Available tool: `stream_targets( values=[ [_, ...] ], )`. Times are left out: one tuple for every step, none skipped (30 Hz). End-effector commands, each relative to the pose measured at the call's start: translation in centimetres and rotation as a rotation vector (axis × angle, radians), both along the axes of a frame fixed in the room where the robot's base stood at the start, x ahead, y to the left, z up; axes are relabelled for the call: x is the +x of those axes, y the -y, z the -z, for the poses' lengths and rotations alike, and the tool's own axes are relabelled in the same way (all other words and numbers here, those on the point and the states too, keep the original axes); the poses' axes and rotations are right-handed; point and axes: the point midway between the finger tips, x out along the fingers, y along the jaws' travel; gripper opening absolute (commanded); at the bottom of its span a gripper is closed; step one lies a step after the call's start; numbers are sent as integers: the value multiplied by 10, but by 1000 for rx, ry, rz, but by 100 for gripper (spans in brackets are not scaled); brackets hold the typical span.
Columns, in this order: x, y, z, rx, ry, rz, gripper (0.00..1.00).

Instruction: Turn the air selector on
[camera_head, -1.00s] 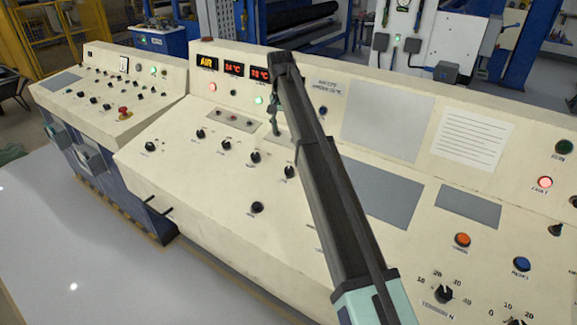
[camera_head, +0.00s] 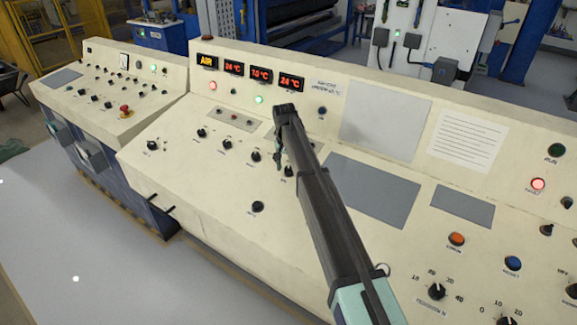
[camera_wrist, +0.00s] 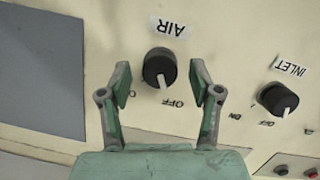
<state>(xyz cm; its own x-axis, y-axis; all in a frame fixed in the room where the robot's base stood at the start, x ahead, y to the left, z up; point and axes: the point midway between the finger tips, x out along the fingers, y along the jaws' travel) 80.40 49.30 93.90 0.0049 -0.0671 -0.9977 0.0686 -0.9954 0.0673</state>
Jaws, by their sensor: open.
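The air selector (camera_wrist: 159,68) is a round black knob with a pale pointer, under an upside-down AIR label (camera_wrist: 170,27) in the wrist view. Its pointer is toward the OFF mark (camera_wrist: 172,103). My gripper (camera_wrist: 161,82) is open, with one finger on each side of the knob; a gap shows on both sides. In the head view my gripper (camera_head: 279,160) hangs over the panel beside the same knob (camera_head: 288,171), the rightmost of its row. My gripper partly hides that area there.
The INLET knob (camera_wrist: 278,98) is close beside, at right in the wrist view. A grey plate (camera_wrist: 40,70) lies at left. Several other knobs run along the cream console (camera_head: 190,180). An AIR display (camera_head: 207,61) and red temperature readouts (camera_head: 261,71) stand above.

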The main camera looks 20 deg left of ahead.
Motion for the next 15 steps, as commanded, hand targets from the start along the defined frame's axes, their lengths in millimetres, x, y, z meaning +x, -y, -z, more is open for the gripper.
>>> stream_targets(
  values=[
    [0, 1, 3, 0, -1, 0, 64],
    [0, 0, 4, 0, 0, 0, 64],
    [0, 1, 5, 0, 0, 0, 64],
    [0, 1, 6, 0, 0, 0, 64],
    [0, 1, 6, 0, 0, 0, 64],
    [0, 1, 6, 0, 0, 0, 64],
    [0, 1, 7, 0, 0, 0, 64],
    [0, 1, 6, 0, 0, 0, 64],
    [0, 1, 6, 0, 0, 0, 64],
    [0, 0, 6, 0, 0, 0, 64],
    [0, 1, 6, 0, 0, 0, 64],
    [0, 1, 6, 0, 0, 0, 56],
    [0, 1, 6, 0, 0, 0, 46],
    [0, 0, 6, 0, 0, 0, 35],
    [0, 0, 6, 0, 0, 0, 21]
  ],
)
